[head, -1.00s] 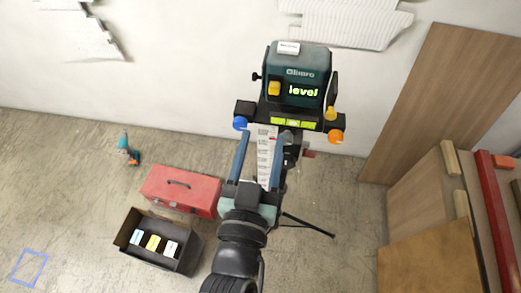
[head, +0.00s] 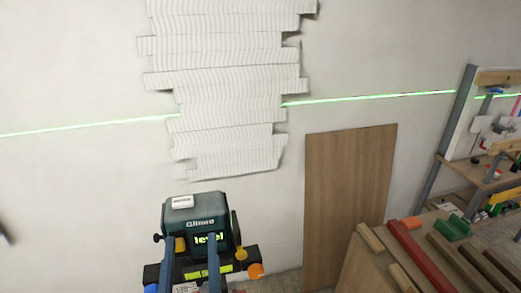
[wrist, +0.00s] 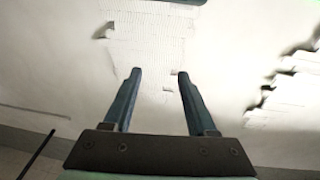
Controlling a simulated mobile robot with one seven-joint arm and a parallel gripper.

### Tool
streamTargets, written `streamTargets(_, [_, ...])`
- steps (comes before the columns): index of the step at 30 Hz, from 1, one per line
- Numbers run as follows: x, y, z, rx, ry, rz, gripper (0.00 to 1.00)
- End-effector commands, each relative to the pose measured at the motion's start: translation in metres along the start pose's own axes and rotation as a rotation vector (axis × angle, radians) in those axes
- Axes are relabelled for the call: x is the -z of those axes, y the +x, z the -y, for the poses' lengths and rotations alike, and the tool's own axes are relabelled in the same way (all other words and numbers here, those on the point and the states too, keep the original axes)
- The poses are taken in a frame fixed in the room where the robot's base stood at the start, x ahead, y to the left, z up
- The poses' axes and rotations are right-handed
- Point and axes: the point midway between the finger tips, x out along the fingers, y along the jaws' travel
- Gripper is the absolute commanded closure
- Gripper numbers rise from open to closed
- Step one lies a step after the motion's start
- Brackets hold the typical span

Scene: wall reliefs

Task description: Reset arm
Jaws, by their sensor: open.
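Below the display are a yellow-green vial strip (head: 208,272) and an orange knob (head: 255,271). A green laser line (head: 370,97) runs across the wall, broken by the relief. My gripper (head: 190,239) is open, its two blue fingers overlapping the lower front of the level in the head view. In the wrist view my gripper (wrist: 159,74) is open and empty, facing the wall; the level does not show there. I cannot tell its distance from the level.
A white slatted relief (head: 225,85) is on the wall; a slatted relief also shows in the wrist view (wrist: 150,50). A brown board (head: 348,190) leans on the wall. Timber and a red beam (head: 425,258) lie at lower right, with a shelf (head: 495,160) behind.

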Motion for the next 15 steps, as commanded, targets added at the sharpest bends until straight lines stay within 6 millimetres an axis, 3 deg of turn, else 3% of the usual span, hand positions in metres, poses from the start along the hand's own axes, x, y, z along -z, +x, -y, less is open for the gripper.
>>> streamTargets(1, [0.033,0.015,-0.012,-0.027,0.001,-0.071,0.43])
streamTargets(6, [0.13,0.038,-0.044,-0.088,-0.009,-0.251,0.43])
streamTargets(12, [0.241,0.033,-0.073,-0.135,-0.048,-0.453,0.43])
streamTargets(15, [0.284,0.023,-0.081,-0.148,-0.072,-0.534,0.43])
